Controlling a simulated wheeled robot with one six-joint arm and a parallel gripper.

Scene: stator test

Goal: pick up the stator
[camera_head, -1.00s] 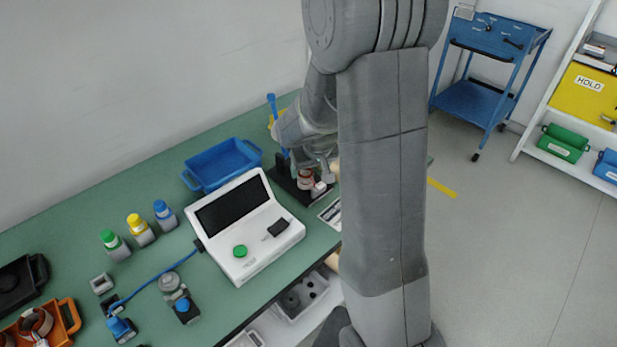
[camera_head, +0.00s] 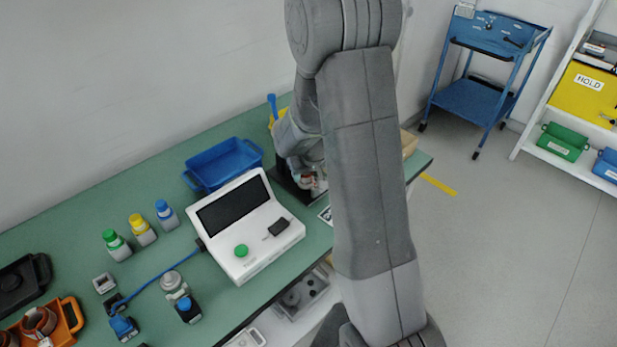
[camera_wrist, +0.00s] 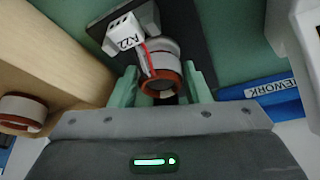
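The stator (camera_wrist: 162,72), a white ring with a copper-coloured rim and red and white leads, sits between my gripper's green fingers (camera_wrist: 163,88) in the wrist view. A white block marked N22 (camera_wrist: 124,35) is beside it, at the leads. The fingers are apart, one on each side of the stator; I cannot make out firm contact. In the head view the stator (camera_head: 307,182) shows only partly at the dark fixture (camera_head: 285,183), and my arm hides most of the gripper.
Another copper-rimmed ring (camera_wrist: 20,113) lies left by a tan wooden surface (camera_wrist: 60,50). A white tester (camera_head: 245,225) and blue tray (camera_head: 222,163) stand left of the fixture. An orange tray (camera_head: 72,312) holds more rings.

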